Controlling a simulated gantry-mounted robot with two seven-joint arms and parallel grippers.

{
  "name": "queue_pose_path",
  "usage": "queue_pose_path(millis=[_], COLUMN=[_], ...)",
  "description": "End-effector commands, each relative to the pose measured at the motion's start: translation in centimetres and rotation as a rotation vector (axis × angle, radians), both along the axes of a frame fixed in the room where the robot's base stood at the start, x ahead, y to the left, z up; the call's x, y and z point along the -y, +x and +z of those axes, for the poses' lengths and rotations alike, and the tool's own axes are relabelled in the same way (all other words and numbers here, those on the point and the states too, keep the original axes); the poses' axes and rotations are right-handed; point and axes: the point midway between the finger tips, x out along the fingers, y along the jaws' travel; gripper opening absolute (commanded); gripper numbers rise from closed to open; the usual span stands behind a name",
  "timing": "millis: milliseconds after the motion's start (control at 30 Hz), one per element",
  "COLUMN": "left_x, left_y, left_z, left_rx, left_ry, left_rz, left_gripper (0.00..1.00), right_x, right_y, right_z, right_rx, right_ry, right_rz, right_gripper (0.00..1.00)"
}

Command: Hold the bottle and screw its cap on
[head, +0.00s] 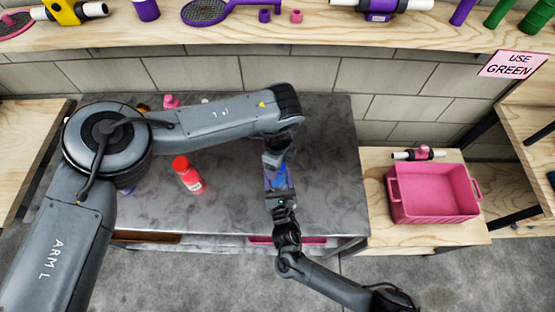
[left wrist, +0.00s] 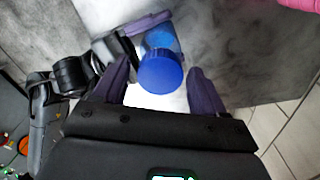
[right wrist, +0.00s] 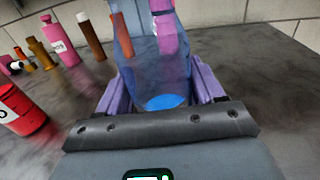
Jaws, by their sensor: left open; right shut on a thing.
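A translucent blue bottle (right wrist: 160,62) stands between the purple fingers of my right gripper (right wrist: 155,82), which is shut on it above the grey table. The bottle (head: 280,178) is partly covered by both grippers in the head view. A solid blue cap (left wrist: 161,74) shows at the bottle's near end in the left wrist view. Whether it is seated on the neck cannot be told. My left gripper (left wrist: 160,84) is open, with a purple finger on either side of the cap and visible gaps. In the head view, my left gripper (head: 275,158) is right above the bottle.
Several more bottles, including a pink one (right wrist: 60,42), stand toward the back. A pink crate (head: 432,207) sits on the wooden bench at right. A loaded shelf (head: 330,32) runs behind.

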Motion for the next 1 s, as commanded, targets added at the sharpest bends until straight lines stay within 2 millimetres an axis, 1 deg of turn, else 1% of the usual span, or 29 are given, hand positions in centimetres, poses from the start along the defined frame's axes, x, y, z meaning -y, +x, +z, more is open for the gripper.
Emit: queue_pose_path(millis=[133, 500, 600, 667, 767, 1000], left_x=[0.00, 0.00, -0.02, -0.02, -0.03, -0.06], left_y=[0.00, -0.01, -0.01, -0.01, -0.02, -0.02], left_z=[0.00, 0.02, 0.02, 0.01, 0.00, -0.04], left_rx=[0.000, -0.001, -0.001, -0.001, -0.001, -0.002], left_ry=[0.000, 0.000, 0.000, 0.000, 0.000, 0.001], left_rz=[0.000, 0.000, -0.012, -0.051, -0.191, -0.654], left_gripper=[0.71, 0.15, 0.13, 0.13, 0.13, 0.13], right_x=[0.01, 0.01, 0.02, 0.02, 0.02, 0.04], right_y=[-0.01, -0.01, -0.01, 0.00, 0.00, 0.01], right_z=[-0.04, -0.03, -0.03, -0.03, -0.03, -0.03], right_rx=[-0.001, -0.001, -0.001, -0.001, -0.001, -0.001], right_ry=[0.000, 0.000, 0.000, 0.000, 0.000, 0.000], right_rz=[0.000, 0.000, 0.000, 0.000, 0.000, -0.001], right_gripper=[0.00, 0.00, 0.00, 0.00, 0.00, 0.00])
